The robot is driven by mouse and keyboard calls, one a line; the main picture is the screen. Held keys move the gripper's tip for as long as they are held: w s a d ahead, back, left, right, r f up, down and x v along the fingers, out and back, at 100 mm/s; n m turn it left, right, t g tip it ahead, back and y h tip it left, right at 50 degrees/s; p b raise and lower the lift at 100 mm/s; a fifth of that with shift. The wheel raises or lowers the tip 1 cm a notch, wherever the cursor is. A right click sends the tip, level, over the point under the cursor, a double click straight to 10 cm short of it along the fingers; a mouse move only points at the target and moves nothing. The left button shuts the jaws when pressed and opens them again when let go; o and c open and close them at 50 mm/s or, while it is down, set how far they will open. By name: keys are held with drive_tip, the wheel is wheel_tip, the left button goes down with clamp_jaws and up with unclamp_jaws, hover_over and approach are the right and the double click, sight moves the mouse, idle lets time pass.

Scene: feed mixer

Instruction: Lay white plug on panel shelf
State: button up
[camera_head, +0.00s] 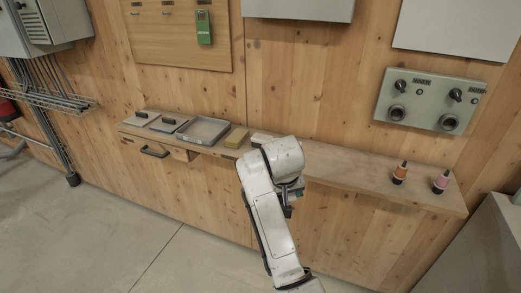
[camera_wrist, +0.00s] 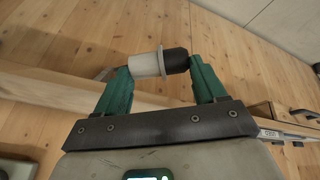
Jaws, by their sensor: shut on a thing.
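The white plug (camera_wrist: 149,65) with a black end (camera_wrist: 176,61) lies crosswise between the green fingers of my gripper (camera_wrist: 160,80) in the wrist view. My gripper is shut on it. In the head view my gripper (camera_head: 290,203) is mostly behind my wrist, in front of the shelf's front edge, and the plug cannot be made out there. The panel shelf (camera_head: 340,172) is a long wooden ledge along the wall. The grey panel (camera_head: 430,100) with dark knobs and two round sockets hangs above its right part.
The shelf between my wrist and the orange bottle is clear.

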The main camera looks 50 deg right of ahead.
drive_tip(key=s+d+r+m+g+p, duration=0.1)
drive_tip(key=s+d+r+m+p, duration=0.35)
drive_tip(key=s+d+r, duration=1.1)
drive_tip(key=shift+m, duration=0.85)
drive_tip(key=w+d+f+b, duration=0.1)
drive_tip(key=w+d+f, duration=0.1)
drive_tip(key=w, duration=0.2)
drive_tip(key=w+d+f+b, duration=0.1)
drive_tip(key=w+d+f, duration=0.1)
drive_tip(key=w, duration=0.3)
drive_tip(key=w+d+f+b, duration=0.1)
drive_tip(key=w+d+f, duration=0.2)
drive_tip(key=w+f, duration=0.1)
drive_tip(key=shift+w+f, duration=0.2)
drive_tip(key=shift+w, duration=0.35)
drive_tip(key=shift+w+f, duration=0.2)
drive_tip(key=shift+f, duration=0.05)
drive_tip(key=shift+w+f+p, duration=0.1)
drive_tip(key=shift+f+p, duration=0.4)
drive_tip(key=shift+f, duration=1.2)
drive_tip(key=shift+f, duration=0.15)
drive_tip(key=o, duration=1.2)
drive_tip(key=shift+c, duration=0.2)
